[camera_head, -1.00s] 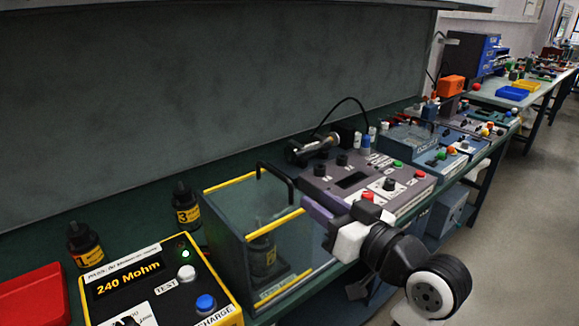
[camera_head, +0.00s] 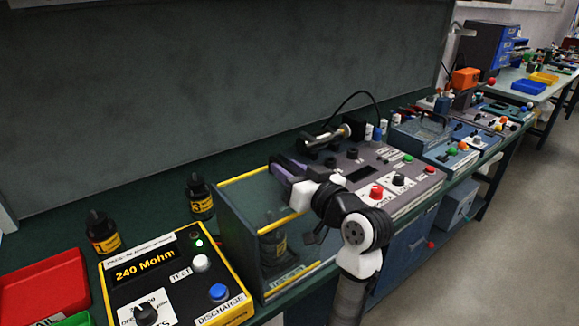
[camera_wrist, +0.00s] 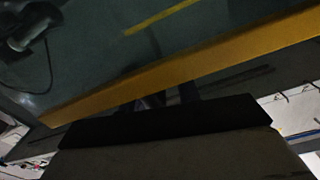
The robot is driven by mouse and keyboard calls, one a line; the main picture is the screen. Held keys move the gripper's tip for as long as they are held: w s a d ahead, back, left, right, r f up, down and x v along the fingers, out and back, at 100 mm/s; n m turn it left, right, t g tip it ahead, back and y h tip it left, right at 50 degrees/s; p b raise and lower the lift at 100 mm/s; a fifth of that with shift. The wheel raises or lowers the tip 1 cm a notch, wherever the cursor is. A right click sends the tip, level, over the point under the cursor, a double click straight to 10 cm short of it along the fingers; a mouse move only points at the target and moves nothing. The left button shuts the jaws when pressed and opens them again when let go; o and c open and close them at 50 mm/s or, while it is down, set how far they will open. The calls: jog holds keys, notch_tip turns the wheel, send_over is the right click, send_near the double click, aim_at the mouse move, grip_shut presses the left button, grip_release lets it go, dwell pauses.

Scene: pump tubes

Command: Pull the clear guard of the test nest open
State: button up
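The test nest (camera_head: 236,240) is a dark box with yellow edge strips. Its clear guard (camera_head: 292,250) covers the side towards the right, and a dark bottle (camera_head: 272,250) shows through it. My gripper (camera_head: 284,168) is at the guard's upper right edge, where the black handle is; the fingers and wrist largely hide the handle. In the wrist view a yellow strip (camera_wrist: 180,68) crosses the picture close ahead, with a black bar below it. I cannot tell whether the fingers are closed around the handle.
A yellow-edged tester (camera_head: 172,280) reading 240 Mohm stands left of the nest, with two black bottles (camera_head: 103,232) behind it and a red tray (camera_head: 40,285) further left. A grey control box (camera_head: 385,180) with knobs stands right of the nest. A dark panel rises behind the bench.

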grip_shut()
dwell(0.3)
jog(key=w+d+b, duration=0.2)
jog(key=w+d, duration=0.8)
jog(key=d, duration=0.3)
jog(key=shift+d, duration=0.2)
jog(key=shift+s+r, duration=0.1)
grip_release()
